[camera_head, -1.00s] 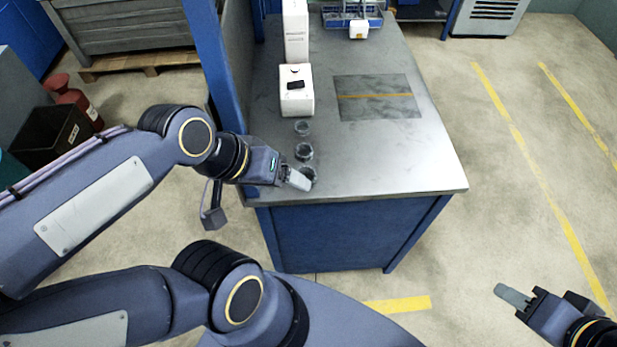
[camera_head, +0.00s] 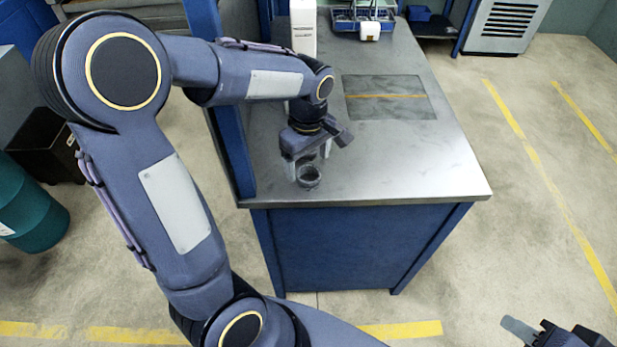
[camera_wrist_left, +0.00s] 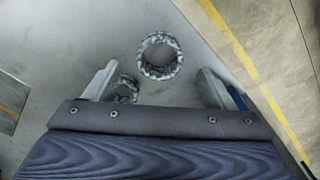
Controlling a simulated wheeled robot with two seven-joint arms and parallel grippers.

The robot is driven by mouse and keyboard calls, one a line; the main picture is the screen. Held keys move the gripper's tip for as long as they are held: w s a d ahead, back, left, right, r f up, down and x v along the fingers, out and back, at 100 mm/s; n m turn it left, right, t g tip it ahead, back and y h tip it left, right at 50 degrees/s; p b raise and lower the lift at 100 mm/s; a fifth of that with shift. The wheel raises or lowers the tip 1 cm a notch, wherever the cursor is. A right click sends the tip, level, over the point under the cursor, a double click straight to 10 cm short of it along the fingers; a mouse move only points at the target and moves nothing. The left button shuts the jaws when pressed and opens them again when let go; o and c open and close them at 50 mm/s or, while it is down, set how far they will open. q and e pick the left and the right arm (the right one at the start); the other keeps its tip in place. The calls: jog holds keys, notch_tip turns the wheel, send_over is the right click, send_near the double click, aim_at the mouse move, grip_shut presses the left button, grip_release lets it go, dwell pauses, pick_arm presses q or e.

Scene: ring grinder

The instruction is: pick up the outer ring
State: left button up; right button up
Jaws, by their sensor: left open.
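A dark grey ring (camera_head: 309,184) lies near the front left of the metal table. In the left wrist view a whole ring (camera_wrist_left: 160,74) lies just beyond the fingertips, roughly centred between them. A second ring (camera_wrist_left: 130,82) shows partly between the fingers, nearer the left one, cut off by the gripper body. I cannot tell from looks which is the outer ring. My left gripper (camera_head: 306,162) is open, pointing down just behind the front ring, and holds nothing. My right gripper (camera_head: 522,330) is at the lower right, away from the table; its jaws are partly cut off.
The table (camera_head: 420,165) is clear on its right side. A dark mat (camera_head: 390,110) with a yellow line lies behind. A white device (camera_head: 303,30) and a blue rack (camera_head: 350,20) stand at the back. A blue post (camera_head: 218,100) rises at the table's left edge.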

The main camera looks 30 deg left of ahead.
aim_at(308, 181)
pick_arm(q)
notch_tip(308, 181, down, 5)
jog(key=shift+r, duration=0.2)
jog(key=c, duration=1.2)
